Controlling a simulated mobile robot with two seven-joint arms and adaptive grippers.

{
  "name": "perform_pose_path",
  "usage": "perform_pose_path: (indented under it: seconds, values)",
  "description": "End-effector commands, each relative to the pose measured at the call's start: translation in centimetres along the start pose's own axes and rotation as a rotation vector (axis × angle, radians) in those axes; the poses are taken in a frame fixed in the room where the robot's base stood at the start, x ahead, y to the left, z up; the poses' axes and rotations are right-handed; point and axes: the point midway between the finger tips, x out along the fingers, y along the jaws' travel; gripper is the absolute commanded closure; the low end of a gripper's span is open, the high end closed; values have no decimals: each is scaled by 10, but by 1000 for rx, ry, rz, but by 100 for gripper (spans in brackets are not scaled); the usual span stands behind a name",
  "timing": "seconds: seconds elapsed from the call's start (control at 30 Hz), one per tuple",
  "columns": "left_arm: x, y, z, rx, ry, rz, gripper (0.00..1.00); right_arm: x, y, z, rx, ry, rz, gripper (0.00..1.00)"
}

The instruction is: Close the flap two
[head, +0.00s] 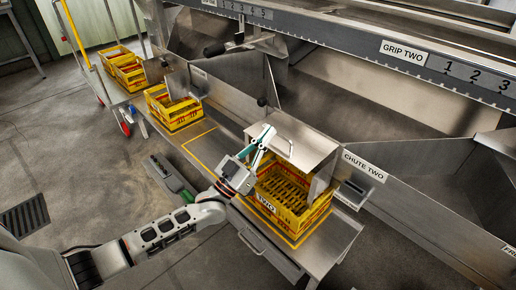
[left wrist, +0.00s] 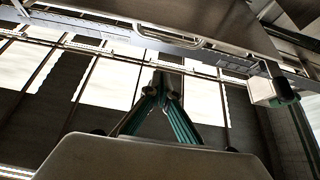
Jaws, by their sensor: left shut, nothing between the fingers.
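Flap two, a bare metal plate (head: 307,140) with a wire handle on its left part, juts out from the chute labelled CHUTE TWO (head: 365,165). It stands over the back of a yellow crate (head: 262,204). My left gripper (head: 267,131), with green-teal fingers, is shut and empty at the flap's left edge, close to the handle. I cannot tell whether it touches. In the left wrist view the closed fingertips (left wrist: 160,78) point up toward metal edges and bars. My right gripper does not show.
A metal shelf (head: 333,240) carries the crate. More yellow crates (head: 172,108) stand at the upper left, some on a cart. The GRIP TWO rail (head: 450,68) runs across the upper right. A green and grey object (head: 170,178) lies left of the shelf.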

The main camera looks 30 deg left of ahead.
Motion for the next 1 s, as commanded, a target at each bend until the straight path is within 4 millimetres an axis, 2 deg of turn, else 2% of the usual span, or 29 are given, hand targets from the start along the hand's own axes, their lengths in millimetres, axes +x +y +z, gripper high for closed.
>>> perform_pose_path:
  seconds: [0.13,0.2,0.37,0.7,1.0]
  values:
    - [29,0,1,0,-1,1,100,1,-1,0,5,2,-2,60]
    - [17,0,21,-3,-14,-1,100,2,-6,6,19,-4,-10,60]
    - [11,0,38,-3,-12,-1,100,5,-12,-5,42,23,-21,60]
    - [13,0,39,1,-2,1,100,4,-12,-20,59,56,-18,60]
    - [11,0,42,0,-4,0,100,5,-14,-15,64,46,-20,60]
